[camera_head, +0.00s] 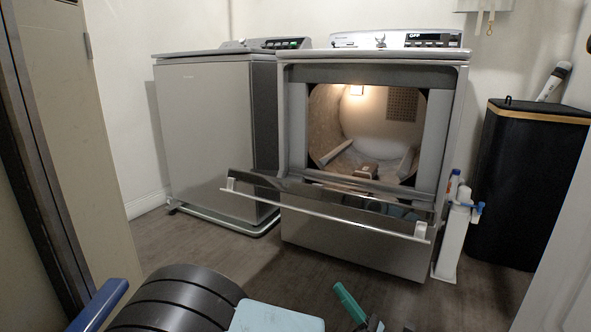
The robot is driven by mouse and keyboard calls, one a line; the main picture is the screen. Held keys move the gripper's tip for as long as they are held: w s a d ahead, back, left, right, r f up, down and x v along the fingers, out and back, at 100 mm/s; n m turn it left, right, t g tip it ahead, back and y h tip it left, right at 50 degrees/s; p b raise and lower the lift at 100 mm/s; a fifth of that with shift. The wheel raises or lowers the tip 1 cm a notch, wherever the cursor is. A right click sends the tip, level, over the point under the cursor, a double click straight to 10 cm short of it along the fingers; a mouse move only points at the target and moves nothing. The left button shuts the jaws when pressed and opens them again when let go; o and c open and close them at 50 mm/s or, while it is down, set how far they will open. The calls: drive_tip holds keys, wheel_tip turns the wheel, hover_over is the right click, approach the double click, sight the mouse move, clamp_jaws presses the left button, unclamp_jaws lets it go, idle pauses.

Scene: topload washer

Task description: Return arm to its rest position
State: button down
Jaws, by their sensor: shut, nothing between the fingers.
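Along the bottom edge are a dark ribbed cylinder, a pale blue block and a blue bar at the left, which look like parts of my own body. Nothing of mine shows at the machines. The right machine (360,232) has its front door (325,207) folded down, with a long bar handle across its top edge. Its round drum (350,135) is lit inside. A small brownish block (367,172) shows at the drum's lower front; I cannot tell what it is.
A closed grey machine (205,130) stands left of the open one. Bare floor (215,248) lies between.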

drive_tip(key=s+a+r+n+g+h+p, duration=0.1)
drive_tip(key=s+a+r+n+g+h, duration=0.1)
drive_tip(key=a+n+g+h, duration=0.6)
drive_tip(key=s+a+r+n+g+h, duration=0.1)
drive_tip(key=s+a+r+n+g, duration=0.15)
drive_tip(key=a+n+g, duration=0.65)
wheel_tip(320, 180, up, 53)
drive_tip(key=w+n+t+h+p, duration=0.1)
drive_tip(key=n+h+p, duration=0.8)
drive_tip(key=p, duration=3)
drive_tip(key=w+a+n, duration=0.1)
drive_tip(key=n, duration=0.3)
drive_tip(key=shift+f+n+h, duration=0.15)
drive_tip(key=shift+n+h, duration=0.15)
drive_tip(key=shift+h, duration=0.1)
